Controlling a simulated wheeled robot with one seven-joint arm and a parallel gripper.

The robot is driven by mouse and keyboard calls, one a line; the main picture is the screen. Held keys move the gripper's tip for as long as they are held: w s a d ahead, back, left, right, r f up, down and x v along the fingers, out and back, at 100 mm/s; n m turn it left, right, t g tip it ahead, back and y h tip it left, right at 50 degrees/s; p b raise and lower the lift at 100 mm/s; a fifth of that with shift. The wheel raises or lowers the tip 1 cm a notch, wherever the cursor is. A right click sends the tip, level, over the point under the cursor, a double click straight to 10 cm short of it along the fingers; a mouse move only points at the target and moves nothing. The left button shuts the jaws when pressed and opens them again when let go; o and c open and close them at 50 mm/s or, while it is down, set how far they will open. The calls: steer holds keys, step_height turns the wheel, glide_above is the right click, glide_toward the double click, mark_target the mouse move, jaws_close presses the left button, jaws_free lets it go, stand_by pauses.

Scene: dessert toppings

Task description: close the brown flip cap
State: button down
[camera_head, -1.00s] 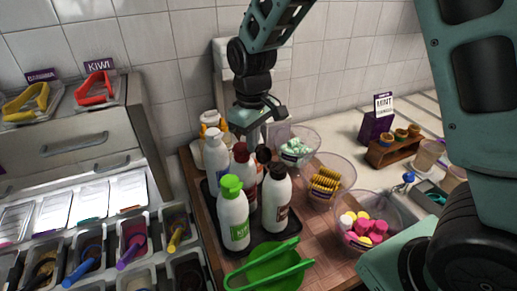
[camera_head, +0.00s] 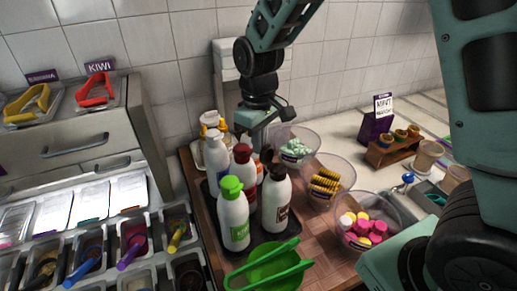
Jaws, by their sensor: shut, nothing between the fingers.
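Several white squeeze bottles stand upright in a dark tray (camera_head: 262,250). One at the front right has a dark brown cap (camera_head: 277,172); its label is brown. Beside it stand a bottle with a dark red cap (camera_head: 242,153) and one with a green cap (camera_head: 231,187). Another bottle behind is mostly hidden. My gripper (camera_head: 258,143) points down just behind the dark red and dark brown caps. Its fingers are small and partly hidden; they look closed with nothing held. I cannot tell whether it touches a cap, or how far the brown cap's lid is open.
Clear bowls (camera_head: 330,183) of toppings stand right of the bottles. A topping counter (camera_head: 95,240) is at left, and a tiled wall is behind.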

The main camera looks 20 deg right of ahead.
steer(key=shift+s+d+r, duration=0.45)
steer(key=shift+s+d, duration=0.05)
steer(key=shift+s, duration=0.35)
steer(key=shift+s+d+f, duration=0.1)
steer(key=shift+s+d, duration=0.5)
steer(key=shift+s, duration=0.25)
steer(key=shift+s+d+f, duration=0.1)
steer(key=shift+s+d, duration=0.45)
steer(key=shift+s, duration=0.25)
steer(key=shift+f, duration=0.15)
steer(key=shift+f+b, duration=0.2)
steer(key=shift+b, duration=0.1)
step_height(320, 180, up, 8)
steer(key=p, duration=0.7)
steer(key=shift+s, duration=0.1)
